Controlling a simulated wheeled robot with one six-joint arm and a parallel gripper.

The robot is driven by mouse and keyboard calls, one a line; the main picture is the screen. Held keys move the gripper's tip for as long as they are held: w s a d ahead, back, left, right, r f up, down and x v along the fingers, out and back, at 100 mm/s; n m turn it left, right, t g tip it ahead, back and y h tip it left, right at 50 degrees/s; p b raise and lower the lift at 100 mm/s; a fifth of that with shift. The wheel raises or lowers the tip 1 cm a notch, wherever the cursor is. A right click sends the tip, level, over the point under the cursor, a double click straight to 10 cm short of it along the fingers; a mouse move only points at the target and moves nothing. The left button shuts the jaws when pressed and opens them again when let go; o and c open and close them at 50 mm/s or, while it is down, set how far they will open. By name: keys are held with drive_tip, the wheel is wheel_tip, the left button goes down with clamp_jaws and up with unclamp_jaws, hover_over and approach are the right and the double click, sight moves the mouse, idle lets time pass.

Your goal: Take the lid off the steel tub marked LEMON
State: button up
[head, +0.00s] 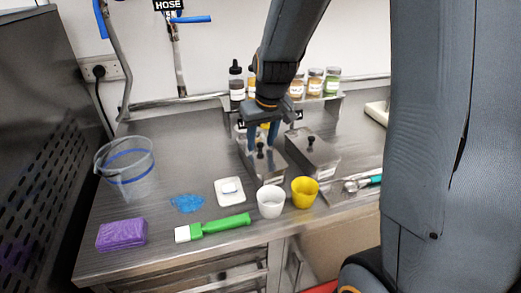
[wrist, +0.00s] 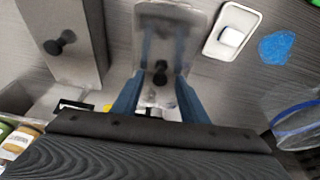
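Two steel tubs with lids and black knobs stand side by side on the counter. My gripper (head: 262,147) is over the left tub (head: 268,177), pointing down. Its two blue fingers are apart, one on each side of the black lid knob (wrist: 160,72), with a gap around the knob; I cannot tell if the tips are level with it. The lid (wrist: 165,20) sits on that tub. The other tub (head: 316,158) stands to the right in the head view and at left in the wrist view (wrist: 78,65). No LEMON marking is readable on either tub.
In front are a white cup (head: 270,203), a yellow cup (head: 305,194) and a green-handled tool (head: 220,226). A white dish (head: 230,199), blue pile (head: 187,203), purple block (head: 122,235) and clear bucket (head: 128,180) are left. Jars (head: 315,83) line a rear shelf.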

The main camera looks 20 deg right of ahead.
clamp_jaws()
